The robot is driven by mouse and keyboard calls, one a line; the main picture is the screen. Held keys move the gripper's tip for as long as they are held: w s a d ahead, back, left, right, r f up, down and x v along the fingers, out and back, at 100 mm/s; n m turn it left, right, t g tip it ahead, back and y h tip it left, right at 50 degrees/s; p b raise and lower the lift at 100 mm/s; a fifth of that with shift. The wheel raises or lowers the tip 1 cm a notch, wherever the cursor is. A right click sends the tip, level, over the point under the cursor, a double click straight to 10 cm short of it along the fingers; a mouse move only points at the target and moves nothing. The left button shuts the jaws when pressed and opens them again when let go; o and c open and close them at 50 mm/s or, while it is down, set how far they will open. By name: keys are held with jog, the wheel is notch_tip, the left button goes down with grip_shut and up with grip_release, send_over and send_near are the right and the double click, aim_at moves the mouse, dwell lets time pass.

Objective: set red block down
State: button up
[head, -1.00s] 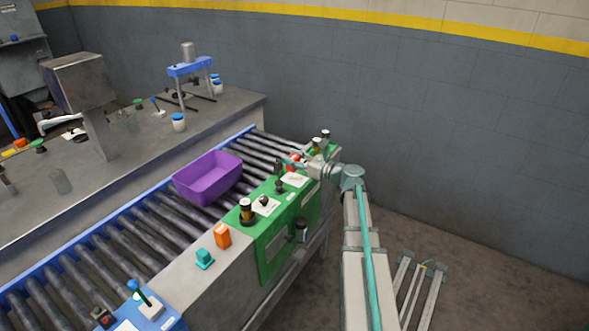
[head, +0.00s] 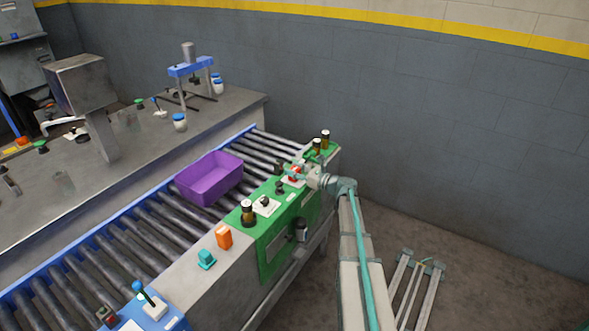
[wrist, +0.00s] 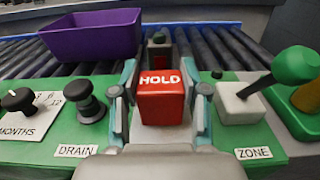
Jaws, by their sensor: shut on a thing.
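The red block (wrist: 160,100), marked HOLD, sits between the two fingers of my gripper (wrist: 161,105) in the wrist view. The fingers are shut on its left and right sides. In the head view the red block (head: 294,173) shows small at my gripper (head: 299,172), over the green panel (head: 290,219). A white plate (wrist: 160,134) shows just below the block in the wrist view. I cannot tell whether the block touches it.
A green-knobbed lever (wrist: 290,67) stands to the right, and black knobs (wrist: 89,98) to the left. A purple bin (head: 209,180) sits on the roller conveyor (head: 120,242). Orange (head: 223,236) and teal (head: 206,259) blocks stand on the grey ledge.

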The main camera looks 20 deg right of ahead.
jog(key=shift+f, duration=0.2)
jog(key=o, duration=1.1)
jog(key=shift+o, duration=0.2)
jog(key=shift+r, duration=0.1)
jog(key=shift+r, duration=0.15)
jog(key=b+v, duration=0.2)
jog(key=v, duration=1)
jog(key=shift+s+a, duration=0.1)
jog(key=shift+a, duration=0.05)
